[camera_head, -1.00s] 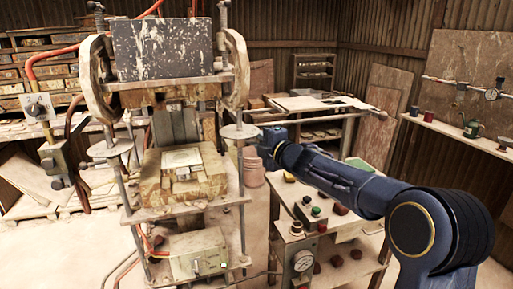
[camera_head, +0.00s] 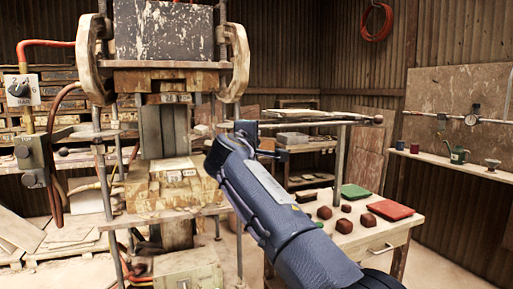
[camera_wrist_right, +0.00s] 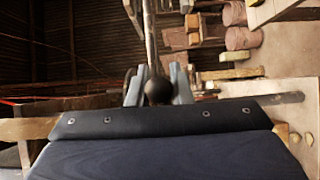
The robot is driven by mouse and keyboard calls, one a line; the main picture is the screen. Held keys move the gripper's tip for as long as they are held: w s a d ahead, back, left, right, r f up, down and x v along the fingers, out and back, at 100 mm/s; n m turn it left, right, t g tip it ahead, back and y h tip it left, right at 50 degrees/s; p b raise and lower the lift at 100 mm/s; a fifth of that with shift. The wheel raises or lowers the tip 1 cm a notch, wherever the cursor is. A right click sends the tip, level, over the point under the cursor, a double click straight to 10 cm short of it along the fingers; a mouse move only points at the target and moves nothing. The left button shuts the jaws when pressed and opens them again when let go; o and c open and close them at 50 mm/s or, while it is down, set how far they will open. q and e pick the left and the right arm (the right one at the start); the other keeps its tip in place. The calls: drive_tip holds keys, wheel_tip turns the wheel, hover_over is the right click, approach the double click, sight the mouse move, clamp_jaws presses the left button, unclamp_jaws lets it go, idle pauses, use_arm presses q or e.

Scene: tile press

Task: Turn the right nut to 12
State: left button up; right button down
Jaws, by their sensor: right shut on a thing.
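A thin rod (camera_wrist_right: 150,38) runs up the picture from behind the knob. The body of the right nut, on that column, is hidden behind my gripper, and I cannot read a number on it. My left gripper is out of view.
The press head (camera_head: 165,30) hangs above a wooden block (camera_head: 172,190). The right table (camera_head: 365,238) carries several dark red pieces, a green mat (camera_head: 356,192) and a red mat (camera_head: 390,210).

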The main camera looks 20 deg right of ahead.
drive_tip(key=m+g+h+p, duration=0.1)
drive_tip(key=p, duration=0.1)
drive_tip(key=a+r+m+g+h+p, duration=0.1)
drive_tip(key=h, duration=0.1)
drive_tip(key=s+m+g+h+p, duration=0.1)
drive_tip(key=p, duration=0.1)
drive_tip(key=shift+a+r+m+g+h+p, duration=0.3)
drive_tip(key=shift+r+m+h+p, duration=0.05)
drive_tip(key=shift+m+h, duration=0.05)
drive_tip(key=shift+s+a+f+m+g+h+p, duration=0.1)
drive_tip(key=shift+a+m+g+h+p, duration=0.2)
drive_tip(key=shift+m+g+h+p, duration=1.15)
drive_tip(key=shift+s+a+f+m+g+y+p, duration=0.2)
drive_tip(key=shift+g+p, duration=0.5)
drive_tip(key=shift+p, duration=2.05)
drive_tip(key=shift+w+a+m+g+h+p, duration=0.1)
drive_tip(key=shift+a+m+g+h+p, duration=0.5)
drive_tip(key=shift+p, duration=1.5)
drive_tip(key=shift+d+m+g, duration=0.25)
drive_tip(key=shift+g, duration=0.2)
drive_tip(key=c, duration=1.4)
unclamp_jaws()
drive_tip(key=shift+f, duration=0.1)
drive_tip(key=shift+c, duration=0.2)
drive_tip(key=shift+o, duration=0.6)
drive_tip(key=shift+f, duration=0.2)
